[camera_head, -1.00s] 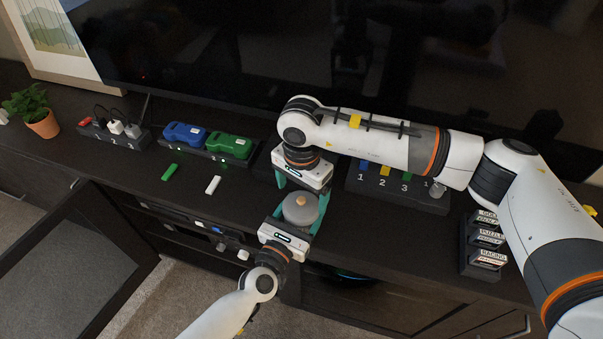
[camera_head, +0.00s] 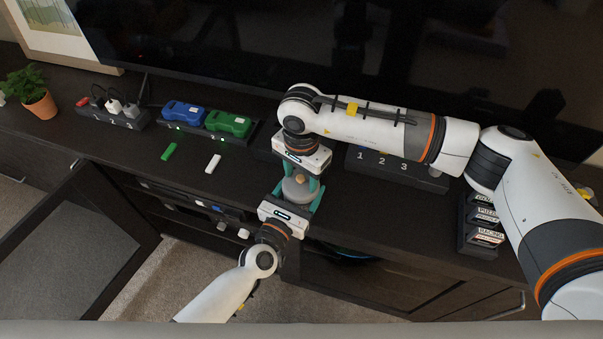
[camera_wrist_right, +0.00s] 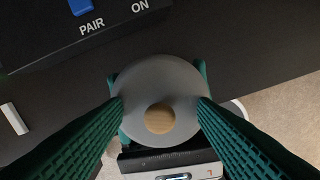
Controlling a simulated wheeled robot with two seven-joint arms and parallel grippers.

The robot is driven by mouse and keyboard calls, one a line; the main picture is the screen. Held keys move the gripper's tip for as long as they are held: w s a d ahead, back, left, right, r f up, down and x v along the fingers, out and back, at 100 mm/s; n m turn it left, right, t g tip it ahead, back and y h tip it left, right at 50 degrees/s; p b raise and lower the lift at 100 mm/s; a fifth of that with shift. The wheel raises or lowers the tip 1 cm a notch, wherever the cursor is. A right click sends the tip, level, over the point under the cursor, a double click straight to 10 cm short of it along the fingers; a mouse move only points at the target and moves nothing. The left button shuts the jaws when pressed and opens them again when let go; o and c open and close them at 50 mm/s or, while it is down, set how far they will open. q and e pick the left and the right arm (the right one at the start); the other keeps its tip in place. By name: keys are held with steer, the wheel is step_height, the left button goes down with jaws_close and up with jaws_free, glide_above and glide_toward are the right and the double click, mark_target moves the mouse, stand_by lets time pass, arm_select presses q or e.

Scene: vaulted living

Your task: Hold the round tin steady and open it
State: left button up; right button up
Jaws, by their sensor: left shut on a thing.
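The round grey tin (camera_head: 297,190) has a light wooden knob (camera_wrist_right: 160,118) on its lid (camera_wrist_right: 158,78). It is held over the front edge of the cabinet top. My left gripper (camera_head: 295,198) comes from the front and is shut on the tin, with a green finger on each side. My right gripper (camera_head: 299,173) is above the tin from behind, fingers spread. In the right wrist view its fingertips (camera_wrist_right: 160,98) flank the lid; I cannot tell whether they touch it. The tin's lower side is mostly hidden.
A numbered dark box (camera_head: 398,168) stands behind my right arm. A rack of labelled cases (camera_head: 480,228) is at right. Blue (camera_head: 184,113) and green (camera_head: 228,123) objects sit in a dock at left. Green (camera_head: 168,151) and white (camera_head: 213,163) sticks lie in front. The television (camera_head: 250,50) stands behind.

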arm_select(q)
steer(key=shift+s+d+r, duration=0.1)
steer(key=shift+d, duration=0.05)
arm_select(e)
steer(key=shift+s+f, duration=0.1)
steer(key=shift+f, duration=0.25)
steer(key=shift+c, duration=0.2)
steer(key=shift+r, duration=0.2)
steer(key=shift+c, duration=0.3)
steer(key=shift+r, duration=0.45)
jaws_close()
steer(key=shift+f, duration=0.15)
steer(key=shift+r, duration=0.2)
steer(key=shift+r, duration=1.05)
